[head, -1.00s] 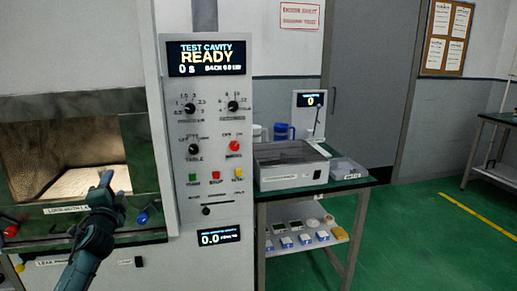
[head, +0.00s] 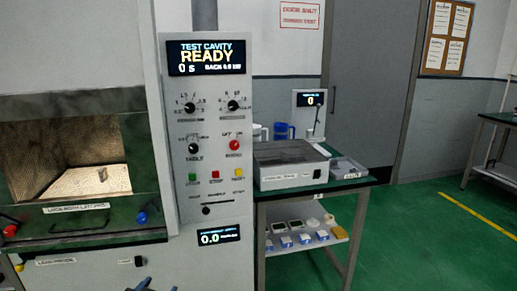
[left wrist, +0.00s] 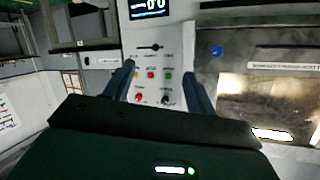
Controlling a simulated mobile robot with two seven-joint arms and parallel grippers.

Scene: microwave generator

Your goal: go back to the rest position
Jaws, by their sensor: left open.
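My left gripper (head: 146,287) shows only as dark blue tips at the bottom edge of the head view, below the generator's front panel; the rest of the arm is out of frame. In the left wrist view my left gripper (left wrist: 160,88) has its two dark fingers spread apart with nothing between them. The control panel (left wrist: 152,75) appears upside down beyond the fingers. My right gripper is in neither view.
The control panel display (head: 206,57) reads READY. The green floor (head: 420,245) there is clear.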

